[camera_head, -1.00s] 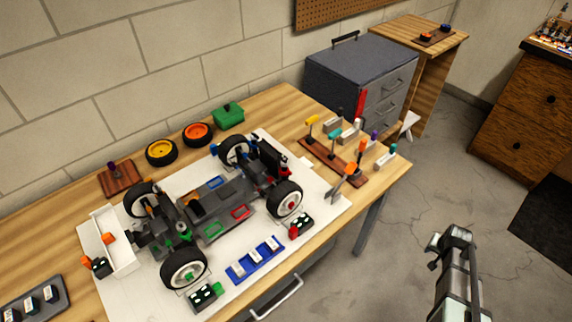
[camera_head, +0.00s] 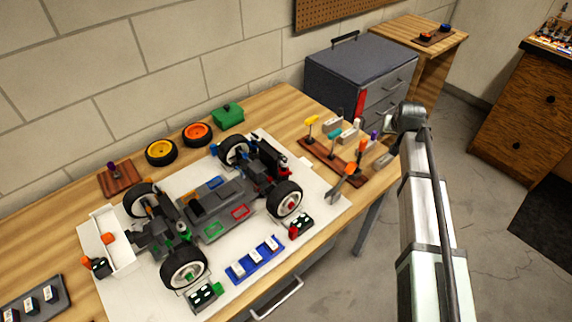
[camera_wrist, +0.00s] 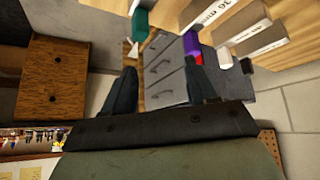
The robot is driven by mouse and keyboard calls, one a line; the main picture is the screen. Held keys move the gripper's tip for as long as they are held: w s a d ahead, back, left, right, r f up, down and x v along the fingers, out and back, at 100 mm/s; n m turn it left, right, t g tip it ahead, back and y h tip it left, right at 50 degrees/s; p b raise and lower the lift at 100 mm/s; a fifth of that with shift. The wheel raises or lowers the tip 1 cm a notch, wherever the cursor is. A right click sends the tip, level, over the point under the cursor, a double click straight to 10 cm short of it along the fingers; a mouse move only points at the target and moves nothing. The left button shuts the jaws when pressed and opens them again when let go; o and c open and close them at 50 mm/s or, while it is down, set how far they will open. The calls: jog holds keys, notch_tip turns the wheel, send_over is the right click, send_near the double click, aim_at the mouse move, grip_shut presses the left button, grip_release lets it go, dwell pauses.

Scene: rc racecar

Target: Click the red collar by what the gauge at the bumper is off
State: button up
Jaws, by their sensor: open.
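The racecar chassis (camera_head: 210,205) stands on a white sheet on the bench. A red collar (camera_head: 284,170) shows small on the upright shock at its right end, and a green collar (camera_head: 182,231) at its left end. At the left bumper end is a white channel (camera_head: 118,255) with an orange piece (camera_head: 107,238) and a dark dotted block (camera_head: 100,267); its reading is too small to tell. Dotted blocks also sit by the front wheels, with red (camera_head: 301,225) and green (camera_head: 204,296) parts. My gripper (camera_head: 386,158) is open and empty beside the tool rack; its fingers show in the wrist view (camera_wrist: 162,88).
A wooden rack (camera_head: 328,160) of coloured-handled tools with white tags stands at the bench's right end, near my gripper. A blue tray (camera_head: 255,261) lies before the car. Loose wheels (camera_head: 161,152) and a green box (camera_head: 228,114) stand behind. A grey drawer cabinet (camera_head: 350,70) is beyond.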

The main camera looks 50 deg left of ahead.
jog(key=s+a+r+n+g, duration=0.1)
jog(key=s+a+r+n, duration=0.15)
jog(key=s, duration=0.35)
jog(key=s+a+r+n+g+h, duration=0.1)
jog(key=s+a+r+n, duration=0.1)
jog(key=s+a, duration=0.35)
jog(key=s+a+r+n+g, duration=0.1)
jog(key=s+a+r+n, duration=0.1)
jog(key=s, duration=0.5)
notch_tip(320, 180, up, 7)
jog(key=n+g+h, duration=0.3)
jog(key=n, duration=0.3)
send_over(284, 159)
jog(key=shift+m, duration=0.25)
notch_tip(284, 159, down, 13)
